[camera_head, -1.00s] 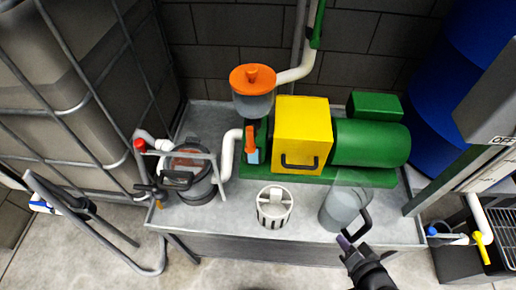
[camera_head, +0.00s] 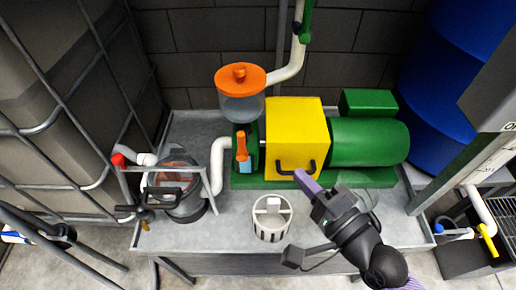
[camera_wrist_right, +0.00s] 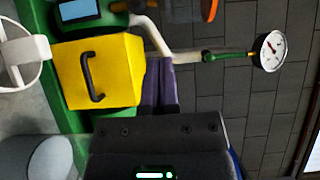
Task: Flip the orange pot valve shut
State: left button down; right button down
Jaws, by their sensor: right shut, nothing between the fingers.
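The orange valve handle (camera_head: 242,147) stands upright on the front of the green machine, left of the yellow box and below the clear pot (camera_head: 241,108) with its orange lid (camera_head: 240,76). A light blue piece shows at its lower end. My right gripper (camera_head: 300,176) has purple fingers that are shut and empty. In the head view its tips overlap the front of the yellow box, right of the valve handle; I cannot tell whether they touch it. The right wrist view shows the purple fingers (camera_wrist_right: 158,85) beside the yellow box. My left gripper is not in view.
The yellow box (camera_head: 293,130) has a black handle. A white basket (camera_head: 271,220) and a dark pot (camera_head: 175,190) stand on the grey table. My right arm mostly hides a clear jug. A white pipe (camera_head: 217,165) rises left of the valve. A gauge (camera_wrist_right: 271,50) shows in the wrist view.

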aim_at(242, 147)
jog(key=w+a+b, duration=0.1)
jog(key=w+a, duration=0.5)
jog(key=a, duration=0.1)
jog(key=shift+w+a+b, duration=0.25)
jog(key=shift+a+b, duration=0.05)
jog(key=shift+a, duration=0.05)
